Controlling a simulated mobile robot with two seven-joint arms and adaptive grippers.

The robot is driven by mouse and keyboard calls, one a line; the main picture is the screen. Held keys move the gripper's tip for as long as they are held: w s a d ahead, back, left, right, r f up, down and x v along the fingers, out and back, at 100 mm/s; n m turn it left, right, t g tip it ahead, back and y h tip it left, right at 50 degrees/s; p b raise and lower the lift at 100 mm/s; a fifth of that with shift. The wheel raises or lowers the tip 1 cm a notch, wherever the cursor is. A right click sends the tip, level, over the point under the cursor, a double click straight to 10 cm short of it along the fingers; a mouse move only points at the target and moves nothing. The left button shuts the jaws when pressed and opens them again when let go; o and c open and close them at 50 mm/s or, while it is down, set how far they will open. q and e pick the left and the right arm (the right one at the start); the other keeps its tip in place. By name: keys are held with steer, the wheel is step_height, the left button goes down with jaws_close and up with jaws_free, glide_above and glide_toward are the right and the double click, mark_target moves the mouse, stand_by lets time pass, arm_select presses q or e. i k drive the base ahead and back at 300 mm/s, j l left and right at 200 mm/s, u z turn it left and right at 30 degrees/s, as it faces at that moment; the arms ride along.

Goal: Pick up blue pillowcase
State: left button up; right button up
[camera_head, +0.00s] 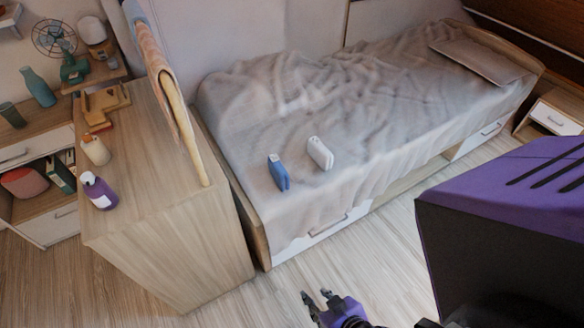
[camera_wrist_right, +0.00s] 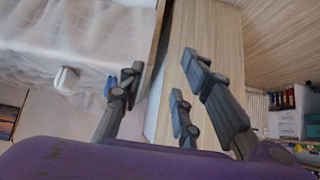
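The blue pillowcase (camera_head: 279,173) is a small folded blue bundle standing on the grey bed cover, near the bed's front left corner. A similar white folded bundle (camera_head: 320,153) sits just right of it and slightly farther back. My right gripper (camera_head: 316,296) is low in front of the bed, above the floor, apart from the pillowcase. Its fingers are spread and empty. In the right wrist view the fingers (camera_wrist_right: 162,85) are apart; one partly hides the blue pillowcase (camera_wrist_right: 109,86), and the white bundle (camera_wrist_right: 67,80) shows beside it. My left gripper is not in view.
The bed (camera_head: 230,100) has a raised wooden edge and front drawers (camera_head: 325,226). A wooden cabinet (camera_head: 165,215) stands at its left end, holding a purple bottle (camera_head: 99,191) and a cream bottle (camera_head: 95,149). A flat pillow (camera_head: 480,60) lies at the far right. Floor (camera_head: 360,265) before the bed is clear.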

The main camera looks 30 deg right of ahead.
mark_target(276, 170)
steer(key=l, duration=0.85)
steer(key=k+l, duration=0.1)
steer(key=l, duration=0.8)
